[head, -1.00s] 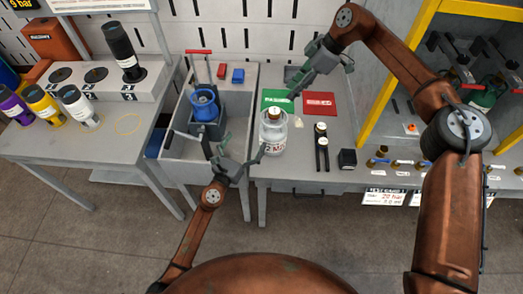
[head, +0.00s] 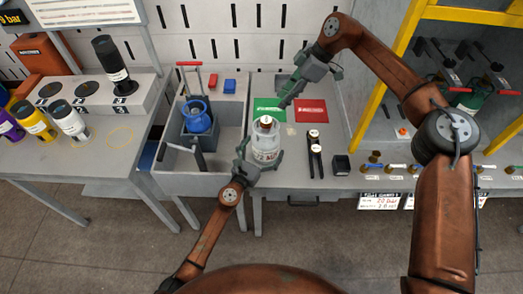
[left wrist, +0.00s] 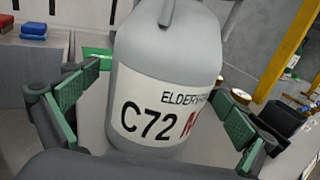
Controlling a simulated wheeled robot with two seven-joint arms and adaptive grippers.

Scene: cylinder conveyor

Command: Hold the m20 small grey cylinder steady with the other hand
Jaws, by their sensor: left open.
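The small grey cylinder (head: 267,150) stands upright near the front of the middle table, with a small fitting on its top. In the left wrist view the cylinder (left wrist: 165,75) fills the middle, its white label reading "C72" and partly cut-off red letters. My left gripper (head: 260,160) is open at its front, with the cylinder between its spread fingers. The left wrist view shows green pads on both sides and gaps beside the body. My right gripper (head: 288,98) hangs above the table, just behind and right of the cylinder's top. Its finger opening is unclear.
A blue cylinder (head: 199,118) stands in the grey bin to the left. Green (head: 269,106) and red (head: 304,111) mats lie behind the grey cylinder. A black tool (head: 315,155) and a dark block (head: 341,165) are to its right. Another table with cylinders is far left.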

